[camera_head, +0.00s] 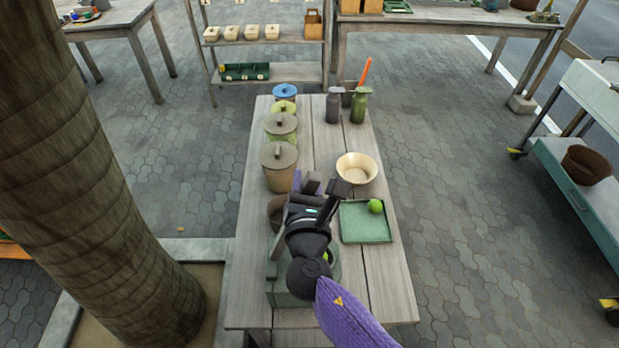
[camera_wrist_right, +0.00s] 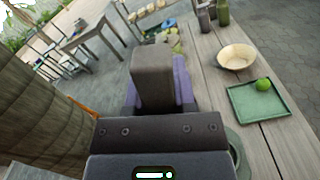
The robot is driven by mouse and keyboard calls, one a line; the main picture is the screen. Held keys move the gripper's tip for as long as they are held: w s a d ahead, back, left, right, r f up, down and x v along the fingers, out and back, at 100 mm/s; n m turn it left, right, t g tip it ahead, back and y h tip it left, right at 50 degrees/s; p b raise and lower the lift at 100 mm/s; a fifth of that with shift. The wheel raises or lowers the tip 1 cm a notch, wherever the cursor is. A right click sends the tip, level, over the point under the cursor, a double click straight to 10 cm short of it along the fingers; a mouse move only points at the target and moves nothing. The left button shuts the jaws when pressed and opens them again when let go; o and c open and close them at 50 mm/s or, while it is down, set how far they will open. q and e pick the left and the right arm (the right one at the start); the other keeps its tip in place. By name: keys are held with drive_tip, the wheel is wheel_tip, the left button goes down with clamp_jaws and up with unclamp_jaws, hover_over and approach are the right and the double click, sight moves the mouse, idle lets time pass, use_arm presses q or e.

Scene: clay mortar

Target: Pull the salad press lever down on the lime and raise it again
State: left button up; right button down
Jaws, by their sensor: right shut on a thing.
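My right gripper (camera_head: 312,186) reaches in over the table from the lower right and hides much of the salad press. The green base of the press (camera_head: 290,292) shows beneath my right wrist at the near left of the table. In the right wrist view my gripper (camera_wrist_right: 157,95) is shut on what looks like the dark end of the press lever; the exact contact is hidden. A bit of lime green (camera_head: 325,256) shows at the press beside my wrist, mostly hidden. Another lime (camera_head: 376,206) lies on a green tray (camera_head: 366,234). My left gripper is not in view.
A cream bowl (camera_head: 357,169) stands beyond the tray. Lidded pots (camera_head: 279,168) line the table's left edge, with a brown bowl near the press. Dark and green bottles (camera_head: 359,106) stand at the far end. The table's near right corner is bare. A thick trunk (camera_head: 90,170) rises at left.

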drive_tip(key=shift+a, duration=0.1)
drive_tip(key=c, duration=0.9)
unclamp_jaws()
drive_tip(key=o, duration=0.5)
drive_tip(key=shift+a, duration=0.2)
drive_tip(key=shift+c, duration=0.2)
drive_tip(key=shift+d, duration=0.1)
drive_tip(key=s, duration=0.7)
drive_tip(key=shift+s+d, duration=0.15)
drive_tip(key=shift+s, duration=0.1)
